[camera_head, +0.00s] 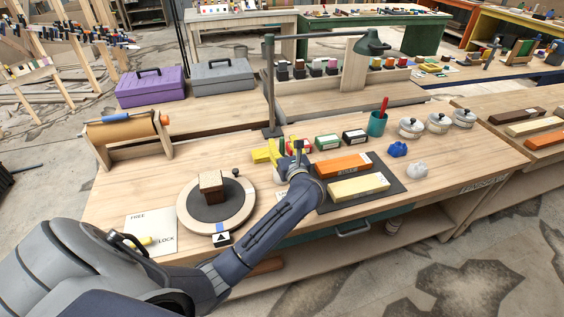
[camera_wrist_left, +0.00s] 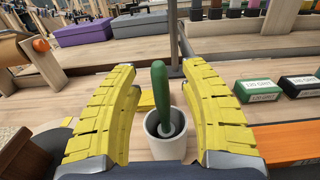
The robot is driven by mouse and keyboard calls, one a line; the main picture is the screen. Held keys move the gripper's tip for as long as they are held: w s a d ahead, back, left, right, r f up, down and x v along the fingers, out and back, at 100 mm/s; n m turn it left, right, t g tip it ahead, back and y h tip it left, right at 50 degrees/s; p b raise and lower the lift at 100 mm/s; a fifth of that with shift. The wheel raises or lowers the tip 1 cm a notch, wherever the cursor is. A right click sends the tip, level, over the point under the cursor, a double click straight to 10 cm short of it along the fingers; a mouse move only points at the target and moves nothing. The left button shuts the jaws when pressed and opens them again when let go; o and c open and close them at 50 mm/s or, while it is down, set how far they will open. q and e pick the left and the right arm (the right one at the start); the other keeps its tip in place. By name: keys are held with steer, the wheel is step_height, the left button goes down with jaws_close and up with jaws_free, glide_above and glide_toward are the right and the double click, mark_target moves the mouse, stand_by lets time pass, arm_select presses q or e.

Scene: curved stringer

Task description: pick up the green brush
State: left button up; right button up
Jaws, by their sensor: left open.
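The green brush handle (camera_wrist_left: 159,88) stands upright in a white cup (camera_wrist_left: 165,135) in the left wrist view. My left gripper (camera_head: 273,150) is open, with its two yellow fingers on either side of the handle in the left wrist view (camera_wrist_left: 162,66). There are visible gaps between the handle and both fingers. In the head view the gripper is over the middle of the workbench, and my arm and fingers mostly hide the brush and its cup. My right gripper is not in view.
A teal cup with a red handle (camera_head: 377,123) stands to the right. Orange (camera_head: 343,165) and yellow (camera_head: 357,187) blocks lie on a dark mat. Boxed blocks (camera_head: 327,141) sit close to the gripper. A round turntable (camera_head: 240,206) is to the left. A post (camera_head: 269,85) rises behind.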

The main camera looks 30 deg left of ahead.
arm_select(q)
steer(key=shift+w+a, duration=0.25)
steer(key=shift+a, duration=0.05)
jaws_close()
stand_by(0.5)
